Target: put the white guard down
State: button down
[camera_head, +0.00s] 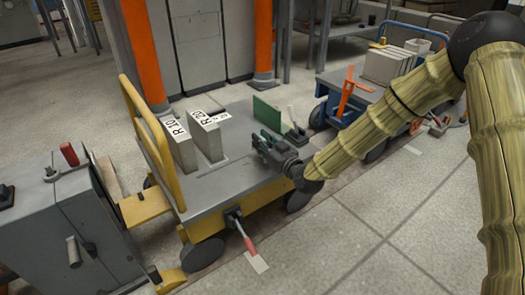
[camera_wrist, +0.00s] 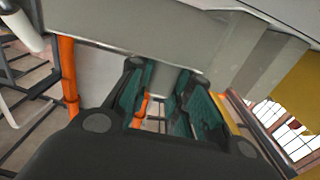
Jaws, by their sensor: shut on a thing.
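My gripper (camera_head: 262,143) is low over the right part of the cart's grey bed, its fingers pointing left. In the wrist view its two teal-padded fingers (camera_wrist: 168,105) close on a pale grey piece (camera_wrist: 168,79), which I take for the white guard. Only a short part of it shows between the pads, just below a broad grey surface (camera_wrist: 120,30). In the head view the guard is hidden or too small to make out at the fingers. I cannot tell whether it touches the bed.
The yellow-framed cart (camera_head: 235,183) carries pale blocks marked R10 (camera_head: 180,148) and R20 (camera_head: 207,137) at left. A green plate (camera_head: 267,114) stands behind my gripper. A blue cart (camera_head: 352,105) is at right; a grey machine (camera_head: 75,225) is at left.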

jog(key=shift+f+b, duration=0.85)
jog(key=shift+f, duration=0.55)
jog(key=shift+f, duration=0.15)
jog(key=c, duration=1.3)
grip_release()
jog(key=shift+d+r, duration=0.1)
jog(key=shift+r, duration=0.1)
jog(key=p+v, duration=0.5)
jog(key=v, duration=0.7)
jog(key=shift+f, duration=0.15)
